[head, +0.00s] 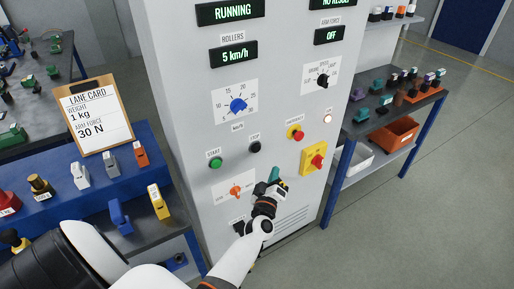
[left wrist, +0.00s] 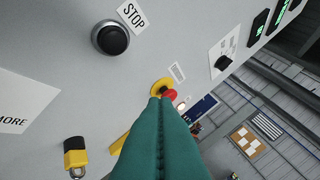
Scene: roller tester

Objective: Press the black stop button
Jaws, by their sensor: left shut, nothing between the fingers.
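The black stop button (head: 255,147) sits on the grey cabinet front, below its STOP label. In the left wrist view the teal fingertips (left wrist: 160,102) are together, apart from the button in the picture. My right gripper is not in view.
Near the button are a green start button (head: 215,163), a red emergency knob (head: 296,132), a red-and-yellow switch (head: 314,157) and a blue speed dial (head: 238,105). Displays read RUNNING and 5 km/h. A blue-edged bench (head: 75,190) stands left, a shelf (head: 385,125) right.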

